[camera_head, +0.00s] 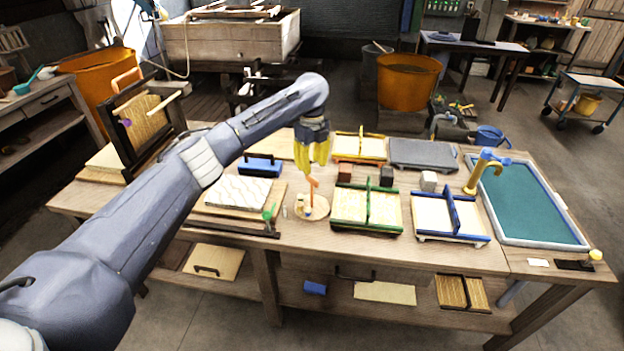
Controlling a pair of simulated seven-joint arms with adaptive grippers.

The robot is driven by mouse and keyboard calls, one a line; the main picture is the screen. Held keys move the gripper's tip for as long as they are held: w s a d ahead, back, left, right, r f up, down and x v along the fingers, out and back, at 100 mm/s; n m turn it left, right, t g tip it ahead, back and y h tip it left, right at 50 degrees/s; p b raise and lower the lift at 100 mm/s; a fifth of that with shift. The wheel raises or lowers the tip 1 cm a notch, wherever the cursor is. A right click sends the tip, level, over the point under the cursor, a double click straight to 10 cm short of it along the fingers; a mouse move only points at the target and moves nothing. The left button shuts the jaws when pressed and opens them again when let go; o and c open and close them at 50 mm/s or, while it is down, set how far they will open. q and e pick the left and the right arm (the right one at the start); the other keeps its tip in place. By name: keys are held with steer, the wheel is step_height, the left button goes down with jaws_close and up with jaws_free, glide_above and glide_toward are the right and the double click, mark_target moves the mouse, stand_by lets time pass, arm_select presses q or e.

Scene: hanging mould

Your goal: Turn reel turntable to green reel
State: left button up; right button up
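The reel turntable (312,212) is a small round pale wooden disc near the middle of the table. An orange upright piece (311,186) stands on it, with small blue and red details at its foot. These are too small to tell apart, and I cannot make out a green reel on it. My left gripper (313,166) points down just above the turntable, its yellow fingers apart near the top of the orange piece. Whether they touch it I cannot tell. My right gripper is not in view.
Right of the turntable are a green-framed tray (350,222), a blue-framed tray (422,222) and a teal-filled basin (530,205). Left are a white ribbed slab (240,191), a green-handled tool (269,213) and a blue block (260,167). A dark upright frame (135,135) stands far left.

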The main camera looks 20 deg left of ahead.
mark_target(312, 177)
arm_select(q)
steer(key=shift+f, duration=3.05)
jaws_close()
